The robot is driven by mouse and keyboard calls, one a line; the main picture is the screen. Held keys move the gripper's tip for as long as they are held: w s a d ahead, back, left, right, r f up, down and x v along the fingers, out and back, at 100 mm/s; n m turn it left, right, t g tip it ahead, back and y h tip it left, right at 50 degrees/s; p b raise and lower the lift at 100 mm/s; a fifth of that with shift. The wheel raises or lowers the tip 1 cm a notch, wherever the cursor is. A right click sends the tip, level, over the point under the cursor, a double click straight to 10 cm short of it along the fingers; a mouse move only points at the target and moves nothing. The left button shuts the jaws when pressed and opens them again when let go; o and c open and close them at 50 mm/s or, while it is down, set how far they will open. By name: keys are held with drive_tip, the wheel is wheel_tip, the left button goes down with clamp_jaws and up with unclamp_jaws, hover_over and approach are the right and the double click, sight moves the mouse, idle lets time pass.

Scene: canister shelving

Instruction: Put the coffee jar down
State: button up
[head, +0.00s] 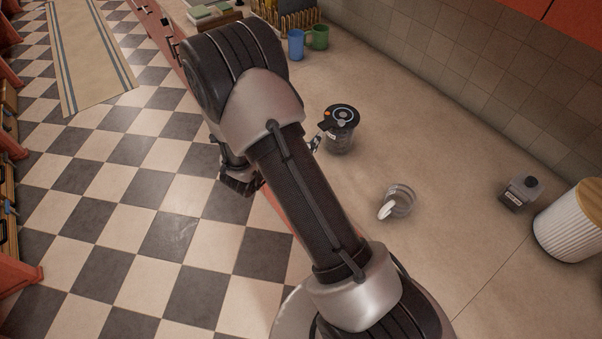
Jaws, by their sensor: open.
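My own arm hides most of the gripper, and I cannot tell whether a finger touches the jar.
A blue mug (296,45) and green mug (320,38) stand farther back. The counter between is clear.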

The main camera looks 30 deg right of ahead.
drive_tip(key=w+a+r+n+t+y, duration=0.2)
drive_tip(key=w+a+r+y, duration=0.3)
drive_tip(key=a+r, duration=0.1)
drive_tip(key=s+a+r+n+y, duration=0.3)
drive_tip(key=a+r+y, duration=0.1)
drive_tip(key=a+r, duration=0.2)
drive_tip(key=s+a+r+n+y, duration=0.3)
drive_tip(key=s+a+r+y, duration=0.1)
drive_tip(key=a+r, duration=0.2)
drive_tip(key=s+r+n+g, duration=0.1)
drive_tip(key=s+n+g, duration=0.3)
drive_tip(key=s, duration=2.3)
drive_tip(key=shift+s+d+r+n+g, duration=0.15)
drive_tip(key=shift+r+n+g, duration=0.25)
drive_tip(key=shift+n, duration=0.6)
